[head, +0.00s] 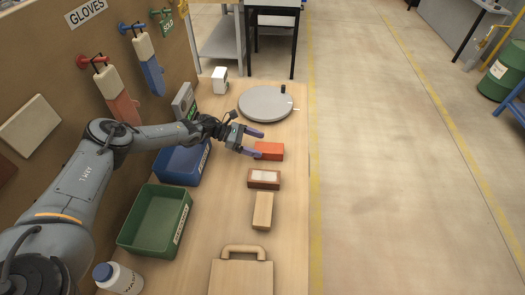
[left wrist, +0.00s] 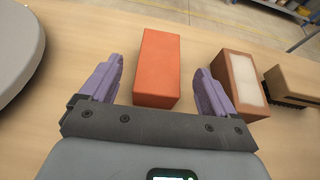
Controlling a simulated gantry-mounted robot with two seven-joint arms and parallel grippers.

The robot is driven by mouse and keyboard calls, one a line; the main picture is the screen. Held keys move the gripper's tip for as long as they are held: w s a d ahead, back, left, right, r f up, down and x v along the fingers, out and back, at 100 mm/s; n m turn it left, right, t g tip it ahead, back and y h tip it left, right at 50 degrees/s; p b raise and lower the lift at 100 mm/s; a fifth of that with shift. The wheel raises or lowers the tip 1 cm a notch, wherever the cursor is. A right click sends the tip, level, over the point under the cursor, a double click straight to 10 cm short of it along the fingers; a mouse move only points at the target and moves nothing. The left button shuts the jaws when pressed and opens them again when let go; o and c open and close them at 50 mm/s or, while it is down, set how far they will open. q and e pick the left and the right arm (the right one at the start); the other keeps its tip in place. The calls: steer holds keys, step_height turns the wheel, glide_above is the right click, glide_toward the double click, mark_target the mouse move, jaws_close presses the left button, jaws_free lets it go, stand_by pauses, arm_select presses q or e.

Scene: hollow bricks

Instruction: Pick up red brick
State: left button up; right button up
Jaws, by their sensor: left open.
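The red brick (head: 270,151) is an orange-red block lying on the wooden table near its right edge in the head view. In the left wrist view the red brick (left wrist: 157,68) lies ahead, between the lines of the two purple fingers. My left gripper (head: 259,144) is open beside the brick, with its fingers pointing at it. In the left wrist view the left gripper (left wrist: 164,85) has its fingers on either side of the brick's near end, with gaps to both sides. My right gripper is not in view.
A brown brick with a pale top (head: 264,179) lies close to the red brick, with a wooden block (head: 263,211) beyond it. A grey round plate (head: 266,103) lies on the other side. Blue (head: 183,165) and green (head: 154,218) bins stand left.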

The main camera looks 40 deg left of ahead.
mark_target(269, 148)
arm_select(q)
steer(key=shift+w+d+f, duration=0.25)
steer(key=shift+d+f, duration=0.05)
steer(key=shift+b+x, duration=0.45)
steer(key=shift+x, duration=1.5)
steer(key=shift+r, duration=0.1)
steer(key=c, duration=1.4)
steer(key=shift+r, duration=0.1)
steer(key=shift+c, duration=0.3)
